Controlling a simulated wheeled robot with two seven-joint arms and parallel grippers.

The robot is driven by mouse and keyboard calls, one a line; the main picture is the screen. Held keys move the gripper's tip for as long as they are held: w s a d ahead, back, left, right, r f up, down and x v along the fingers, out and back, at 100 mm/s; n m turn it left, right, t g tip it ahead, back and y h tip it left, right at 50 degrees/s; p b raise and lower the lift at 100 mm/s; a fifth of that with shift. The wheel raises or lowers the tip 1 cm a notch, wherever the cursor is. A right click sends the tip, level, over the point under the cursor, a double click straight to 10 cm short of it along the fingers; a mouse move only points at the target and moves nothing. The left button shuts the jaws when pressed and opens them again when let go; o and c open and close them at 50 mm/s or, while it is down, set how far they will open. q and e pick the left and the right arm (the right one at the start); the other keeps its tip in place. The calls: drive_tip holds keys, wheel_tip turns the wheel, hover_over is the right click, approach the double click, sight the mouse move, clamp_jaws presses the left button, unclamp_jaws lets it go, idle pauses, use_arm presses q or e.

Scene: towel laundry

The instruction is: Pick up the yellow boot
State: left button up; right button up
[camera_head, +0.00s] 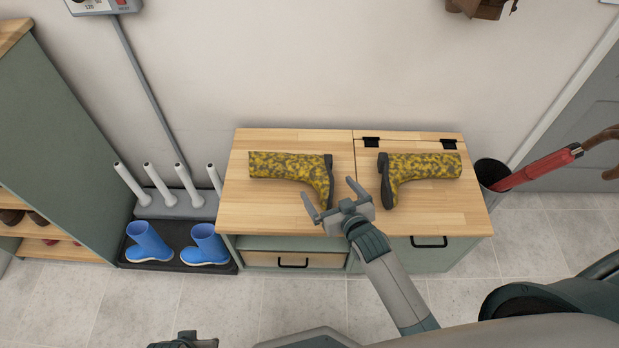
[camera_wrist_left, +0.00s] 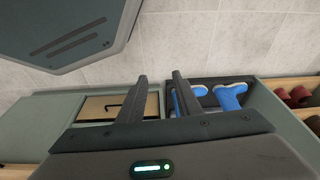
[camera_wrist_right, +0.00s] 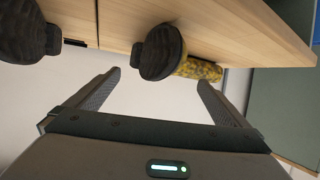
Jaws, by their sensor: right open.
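Two yellow boots with a dark mottled pattern and black soles lie on their sides on the wooden bench top. The left boot (camera_head: 285,166) has its shaft pointing left; the right boot (camera_head: 425,166) has its shaft pointing right. My right gripper (camera_head: 328,187) is open and empty, near the sole end of the left boot. In the right wrist view, the left boot's dark sole (camera_wrist_right: 160,52) shows just beyond the open fingers (camera_wrist_right: 158,77), and the right boot's sole (camera_wrist_right: 28,35) is at the left edge. My left gripper (camera_wrist_left: 160,76) has its fingers apart and empty, low in front of the bench.
The bench (camera_head: 240,208) has a hinged right part and drawer handles below. Blue boots (camera_head: 148,241) stand on a dark tray with white upright posts at the left. A dark bin (camera_head: 491,172) with a red-handled object stands to the right. A green shelf (camera_head: 60,140) is far left.

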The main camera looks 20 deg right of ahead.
sight(324, 181)
drive_tip(key=shift+x, duration=1.3)
use_arm(q)
drive_tip(key=shift+s+a+r, duration=0.1)
drive_tip(key=shift+s+r, duration=0.35)
drive_tip(key=shift+r, duration=0.05)
drive_tip(key=shift+w, duration=0.15)
use_arm(e)
drive_tip(key=shift+w, duration=0.1)
drive_tip(key=x, duration=0.3)
drive_tip(key=shift+w+d+f, duration=0.1)
drive_tip(key=shift+w, duration=0.35)
drive_tip(key=shift+w+f+b, duration=0.2)
drive_tip(key=shift+w+b, duration=0.1)
drive_tip(key=shift+w, duration=0.25)
use_arm(q)
drive_tip(key=shift+r, duration=0.85)
drive_tip(key=shift+f, duration=0.1)
use_arm(e)
drive_tip(key=shift+c, duration=0.3)
drive_tip(key=c, duration=1.1)
